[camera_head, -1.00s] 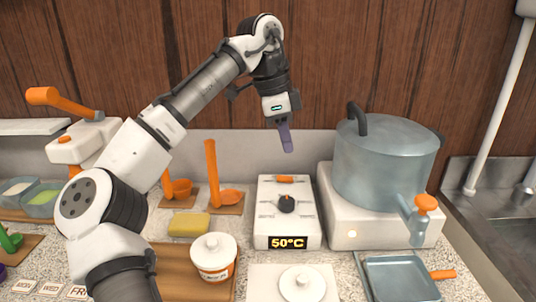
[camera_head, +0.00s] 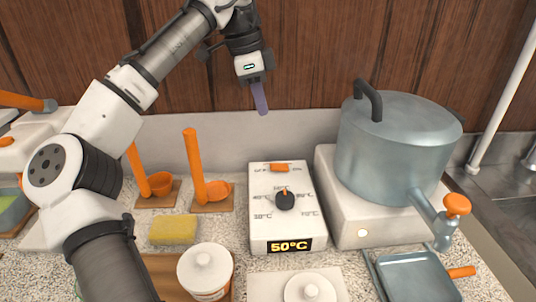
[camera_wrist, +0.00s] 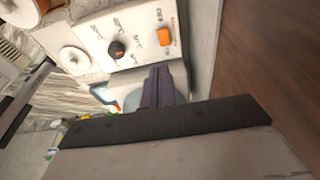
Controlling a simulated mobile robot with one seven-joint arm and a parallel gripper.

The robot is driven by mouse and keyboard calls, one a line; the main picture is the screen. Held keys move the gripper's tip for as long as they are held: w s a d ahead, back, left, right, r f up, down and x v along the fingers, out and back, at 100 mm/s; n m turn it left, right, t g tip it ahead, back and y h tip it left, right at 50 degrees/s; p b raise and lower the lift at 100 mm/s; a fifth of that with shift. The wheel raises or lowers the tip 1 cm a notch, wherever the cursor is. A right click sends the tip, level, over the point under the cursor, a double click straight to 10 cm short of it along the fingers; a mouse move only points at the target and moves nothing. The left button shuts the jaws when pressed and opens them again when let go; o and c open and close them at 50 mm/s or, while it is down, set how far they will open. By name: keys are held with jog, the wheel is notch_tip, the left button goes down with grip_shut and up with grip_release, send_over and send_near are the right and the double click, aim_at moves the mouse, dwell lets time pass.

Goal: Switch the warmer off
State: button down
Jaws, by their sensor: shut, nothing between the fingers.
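The warmer (camera_head: 262,228) is a white box on the counter, with a black dial (camera_head: 285,201), temperature marks around it, an orange switch (camera_head: 280,168) at its back edge and a display reading 50°C. The display is lit. In the wrist view the orange switch (camera_wrist: 165,36) and the black dial (camera_wrist: 116,49) show beyond my fingers. My gripper (camera_head: 261,100) is shut and empty, its purple fingers pointing down above and behind the warmer, apart from it. The fingers also show in the wrist view (camera_wrist: 160,88).
A large steel pot (camera_head: 390,150) with a tap stands on a white base to the warmer's right. Orange ladles (camera_head: 196,170) and a yellow sponge (camera_head: 173,230) are to its left. A lidded jar (camera_head: 205,272), a white lid (camera_head: 309,290) and a metal pan (camera_head: 415,277) lie in front.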

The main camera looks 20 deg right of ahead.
jog(key=p, duration=0.1)
send_over(271, 167)
jog(key=f, duration=1.2)
jog(key=shift+a, duration=0.2)
jog(key=shift+w+f, duration=0.1)
jog(key=shift+f, duration=0.8)
jog(key=shift+a, duration=0.1)
jog(key=shift+a+f+h+p, duration=0.15)
jog(key=shift+f+h+p, duration=0.25)
jog(key=shift+h, duration=0.1)
jog(key=shift+r, duration=0.2)
jog(key=shift+r+p, duration=0.65)
jog(key=shift+p, duration=0.2)
